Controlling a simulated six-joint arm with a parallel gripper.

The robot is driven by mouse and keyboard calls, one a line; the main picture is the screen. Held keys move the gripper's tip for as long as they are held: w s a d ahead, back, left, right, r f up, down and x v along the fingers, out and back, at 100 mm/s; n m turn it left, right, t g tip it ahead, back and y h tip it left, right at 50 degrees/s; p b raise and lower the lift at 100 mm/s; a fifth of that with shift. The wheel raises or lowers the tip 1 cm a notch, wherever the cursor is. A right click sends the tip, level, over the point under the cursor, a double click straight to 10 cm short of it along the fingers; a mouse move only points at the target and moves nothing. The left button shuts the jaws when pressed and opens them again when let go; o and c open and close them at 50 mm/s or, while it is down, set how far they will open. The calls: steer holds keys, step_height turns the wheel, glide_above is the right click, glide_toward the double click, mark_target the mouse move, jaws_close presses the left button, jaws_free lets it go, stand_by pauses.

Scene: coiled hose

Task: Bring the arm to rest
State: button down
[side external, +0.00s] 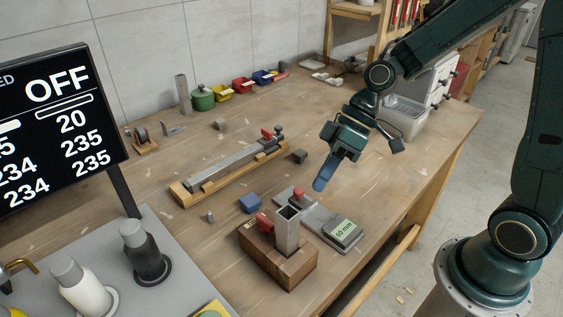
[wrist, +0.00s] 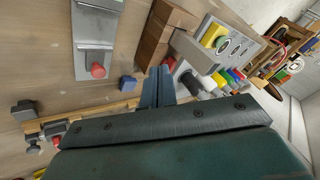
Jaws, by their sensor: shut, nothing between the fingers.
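My gripper (side external: 322,184) hangs in the air above the wooden bench, its blue fingers pointing down. The fingers are closed together with nothing between them; they also show in the wrist view (wrist: 157,84). My dark green arm reaches in from the right side of the side view. Below and left of the fingers, a wooden block (side external: 278,262) holds an upright grey square tube (side external: 287,232). The gripper is apart from these things.
A grey plate with a red knob and a "60 mm" display (side external: 343,231) lies beside the block. A blue cube (side external: 251,203) is near it. A long wooden rail (side external: 230,172) carries a grey bar. A monitor (side external: 60,120) reads OFF. The bench (side external: 400,180) is clear at right.

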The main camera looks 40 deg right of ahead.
steer(key=shift+s+d+r, duration=0.3)
steer(key=shift+r, duration=0.25)
steer(key=shift+s+d+r, duration=0.25)
steer(key=shift+d+r, duration=0.05)
steer(key=shift+r, duration=0.2)
steer(key=shift+r, duration=0.1)
steer(key=s+d+r+m+t+h, duration=0.4)
steer(key=s+d+r+m+h, duration=0.3)
steer(key=s, duration=0.5)
step_height(320, 180, up, 3)
steer(key=shift+s+d+f+t, duration=0.2)
steer(key=shift+d+t, duration=0.1)
steer(key=shift+d, duration=0.7)
